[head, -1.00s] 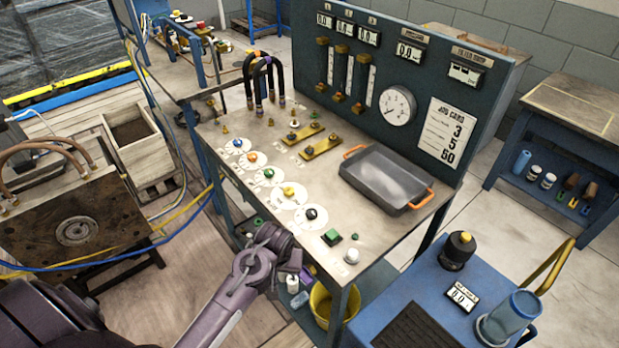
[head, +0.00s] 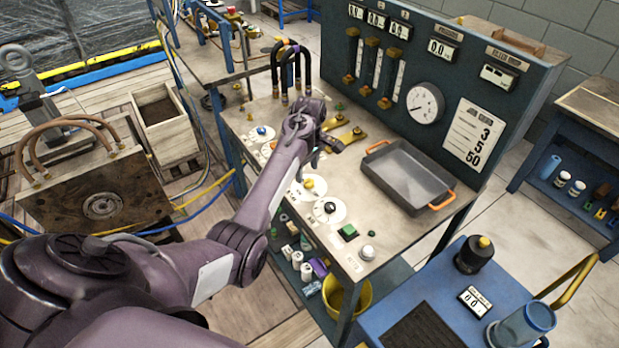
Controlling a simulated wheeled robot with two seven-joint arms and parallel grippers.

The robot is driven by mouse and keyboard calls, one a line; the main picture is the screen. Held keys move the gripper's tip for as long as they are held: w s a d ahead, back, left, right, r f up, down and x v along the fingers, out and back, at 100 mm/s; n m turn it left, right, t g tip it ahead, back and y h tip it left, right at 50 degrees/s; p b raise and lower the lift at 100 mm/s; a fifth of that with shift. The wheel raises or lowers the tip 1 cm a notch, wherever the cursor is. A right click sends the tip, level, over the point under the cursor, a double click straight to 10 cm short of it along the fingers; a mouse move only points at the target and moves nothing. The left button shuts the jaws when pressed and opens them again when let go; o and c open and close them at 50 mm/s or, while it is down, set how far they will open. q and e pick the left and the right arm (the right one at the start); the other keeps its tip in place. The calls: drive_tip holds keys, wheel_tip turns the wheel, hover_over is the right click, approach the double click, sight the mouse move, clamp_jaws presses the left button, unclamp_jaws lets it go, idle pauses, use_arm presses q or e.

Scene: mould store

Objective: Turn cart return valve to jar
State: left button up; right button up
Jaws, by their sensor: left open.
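My left gripper (head: 330,143) is over the middle of the bench top, near the brass bars; its fingers are small and dark, and it is open with nothing seen in it. Along the bench's front edge are round white dials with coloured knobs: a blue knob (head: 262,131), a yellow knob (head: 309,183) and a black knob (head: 330,208). My arm hides part of this row. The blue cart (head: 395,318) at the lower right carries a clear blue jar (head: 526,322) and a black fitting with a yellow top (head: 476,254). I cannot tell which knob is the return valve.
A grey tray with orange handles (head: 408,178) lies on the bench. Behind it stands a panel with a round gauge (head: 425,104) and a job card (head: 473,135). Black hoses (head: 291,72) arch at the back left. A green button (head: 348,232) sits near the front corner.

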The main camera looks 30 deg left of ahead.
sight(309, 182)
use_arm(q)
drive_tip(key=shift+w+a+r+n+h, duration=0.15)
drive_tip(key=shift+w+r+n, duration=0.2)
drive_tip(key=shift+w+n, duration=0.1)
drive_tip(key=shift+w+a+r+n+h, duration=0.1)
drive_tip(key=shift+w+r+n+h, duration=0.05)
drive_tip(key=shift+w+r+n, duration=0.25)
drive_tip(key=shift+f, duration=0.45)
wheel_tip(309, 182, down, 7)
drive_tip(key=shift+r+p, duration=0.1)
drive_tip(key=shift+p, duration=0.35)
drive_tip(key=c, duration=1)
drive_tip(key=shift+o, duration=0.2)
